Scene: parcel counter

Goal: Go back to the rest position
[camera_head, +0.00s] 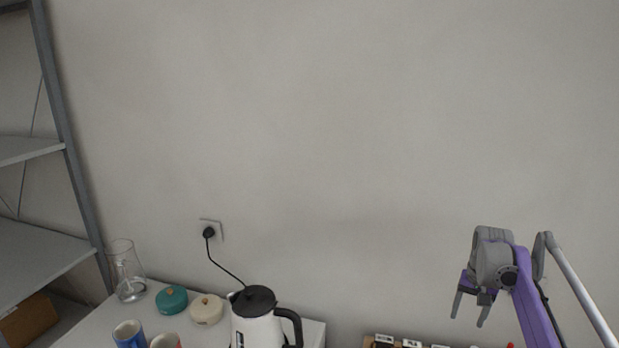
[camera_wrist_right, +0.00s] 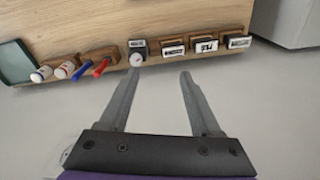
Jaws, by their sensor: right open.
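My right gripper (camera_head: 470,309) is at the right of the head view, its fingers pointing down in front of the bare wall. In the right wrist view my right gripper (camera_wrist_right: 160,78) has its two fingers wide apart with nothing between them. Below the fingers are grey floor and the edge of a wooden counter (camera_wrist_right: 110,22). My left gripper does not show in either view.
Stamps (camera_wrist_right: 205,46) stand in a row along the counter edge, beside pens (camera_wrist_right: 102,68) and a dark tray (camera_wrist_right: 17,62). A white kettle (camera_head: 256,325), a glass jug (camera_head: 126,270), lidded jars (camera_head: 171,300) and mugs (camera_head: 129,334) stand at the lower left, near a grey shelf (camera_head: 45,245).

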